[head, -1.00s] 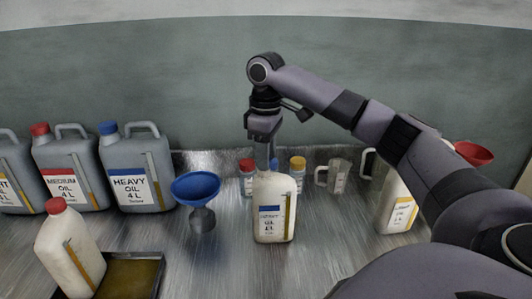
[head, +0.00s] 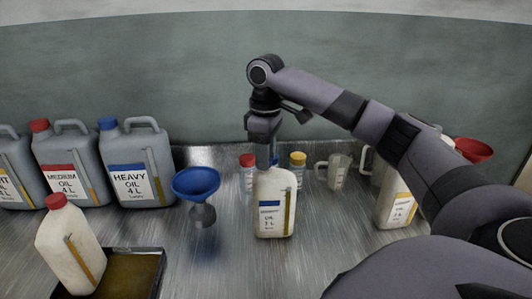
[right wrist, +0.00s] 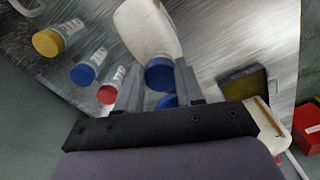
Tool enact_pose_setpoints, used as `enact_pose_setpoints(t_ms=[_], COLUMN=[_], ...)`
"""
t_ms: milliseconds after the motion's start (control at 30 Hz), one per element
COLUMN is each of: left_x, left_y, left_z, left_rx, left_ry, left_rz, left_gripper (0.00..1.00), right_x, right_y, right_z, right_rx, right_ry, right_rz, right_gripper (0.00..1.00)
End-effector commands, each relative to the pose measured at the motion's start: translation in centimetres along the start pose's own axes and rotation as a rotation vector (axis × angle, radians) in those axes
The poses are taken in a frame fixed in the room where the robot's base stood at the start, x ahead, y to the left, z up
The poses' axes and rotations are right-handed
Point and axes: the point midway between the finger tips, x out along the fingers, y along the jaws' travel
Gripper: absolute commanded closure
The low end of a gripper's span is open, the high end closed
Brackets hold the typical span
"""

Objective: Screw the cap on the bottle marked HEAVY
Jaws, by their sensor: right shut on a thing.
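The white bottle with a blue label (head: 270,216) stands upright on the metal bench in the middle of the head view; its label word is too small to read surely. It also shows in the right wrist view (right wrist: 147,28). My right gripper (head: 266,160) points straight down over its neck. In the right wrist view the gripper (right wrist: 161,82) is shut on a blue cap (right wrist: 160,73), which lines up with the bottle's neck. Whether the cap's thread is engaged cannot be told. My left gripper is not in view.
A blue funnel (head: 197,184) stands left of the bottle. Small jars with red (head: 247,160) and yellow (head: 298,158) caps stand behind. Large grey cans, including the HEAVY can (head: 136,172), line the back left.

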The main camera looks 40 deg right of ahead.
Motion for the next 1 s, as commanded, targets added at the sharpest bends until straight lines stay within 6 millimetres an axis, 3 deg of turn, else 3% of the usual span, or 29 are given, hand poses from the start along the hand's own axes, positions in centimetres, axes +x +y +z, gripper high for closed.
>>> enact_pose_setpoints(t_ms=[467, 500, 567, 600, 867, 1000], left_x=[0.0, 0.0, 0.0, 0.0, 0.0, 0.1], left_y=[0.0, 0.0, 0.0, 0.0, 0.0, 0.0], left_z=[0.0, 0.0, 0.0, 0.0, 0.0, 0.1], left_rx=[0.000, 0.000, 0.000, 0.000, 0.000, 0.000], left_ry=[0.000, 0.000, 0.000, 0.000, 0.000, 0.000], left_rz=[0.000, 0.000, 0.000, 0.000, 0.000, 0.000], left_gripper=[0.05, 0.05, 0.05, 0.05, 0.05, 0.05], right_x=[0.5, 0.5, 0.5, 0.5, 0.4, -0.7], right_y=[0.0, 0.0, 0.0, 0.0, 0.0, 0.0], right_z=[0.0, 0.0, 0.0, 0.0, 0.0, -0.1], right_rx=[0.000, 0.000, 0.000, 0.000, 0.000, 0.000], right_ry=[0.001, 0.001, 0.001, 0.001, 0.001, 0.004], right_rz=[0.000, 0.000, 0.000, 0.000, 0.000, 0.001], right_gripper=[0.91, 0.57, 0.37, 0.33, 0.33, 0.33])
